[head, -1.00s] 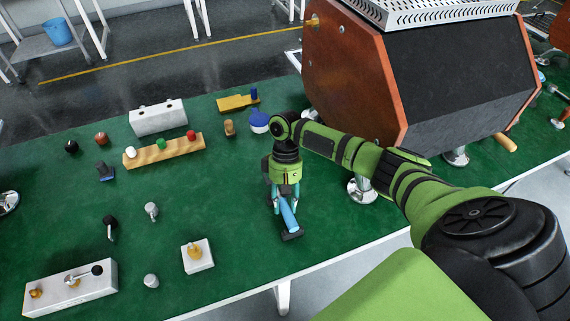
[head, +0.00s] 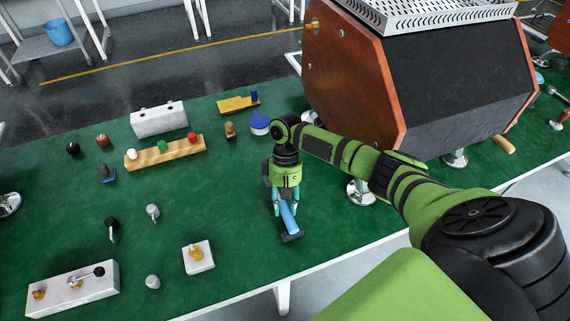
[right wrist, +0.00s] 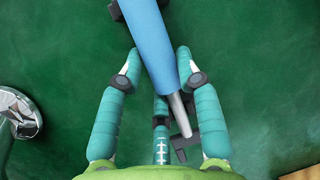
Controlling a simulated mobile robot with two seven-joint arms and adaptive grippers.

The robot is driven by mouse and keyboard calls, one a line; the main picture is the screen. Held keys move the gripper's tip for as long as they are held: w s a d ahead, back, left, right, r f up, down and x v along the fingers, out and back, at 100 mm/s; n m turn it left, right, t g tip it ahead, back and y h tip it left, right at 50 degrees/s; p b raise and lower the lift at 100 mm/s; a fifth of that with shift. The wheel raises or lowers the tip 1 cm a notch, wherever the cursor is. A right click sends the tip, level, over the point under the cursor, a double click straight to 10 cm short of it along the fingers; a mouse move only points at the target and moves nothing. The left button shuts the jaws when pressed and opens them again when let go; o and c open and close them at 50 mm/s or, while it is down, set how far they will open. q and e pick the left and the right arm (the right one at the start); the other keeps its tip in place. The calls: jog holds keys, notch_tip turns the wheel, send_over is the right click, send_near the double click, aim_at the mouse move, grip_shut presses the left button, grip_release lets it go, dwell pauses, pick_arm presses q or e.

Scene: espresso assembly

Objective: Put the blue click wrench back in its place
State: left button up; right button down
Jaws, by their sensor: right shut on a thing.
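The click wrench has a blue handle (head: 289,216) and a dark piece at its near end, in the middle of the head view over the green table. In the right wrist view its blue handle (right wrist: 149,45) runs down from the top edge to a grey shaft between my fingers. My right gripper (head: 285,207) points down and is shut on the wrench; its teal fingers also show in the right wrist view (right wrist: 158,65). I cannot tell whether the wrench touches the table. A dark angled part lies by the shaft, partly hidden. My left gripper is not in view.
The orange-sided espresso machine (head: 358,75) stands behind my right arm on metal feet (head: 360,192). A wooden block with coloured knobs (head: 178,150), a yellow holder (head: 236,105), a blue-topped round item (head: 260,122) and white blocks (head: 199,262) stand left. Green table (head: 245,185) is clear around the gripper.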

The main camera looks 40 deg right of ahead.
jog(key=shift+f, duration=0.25)
dwell(0.4)
jog(key=shift+f, duration=0.15)
jog(key=c, duration=0.8)
grip_release()
jog(key=shift+s, duration=0.1)
jog(key=v, duration=1.2)
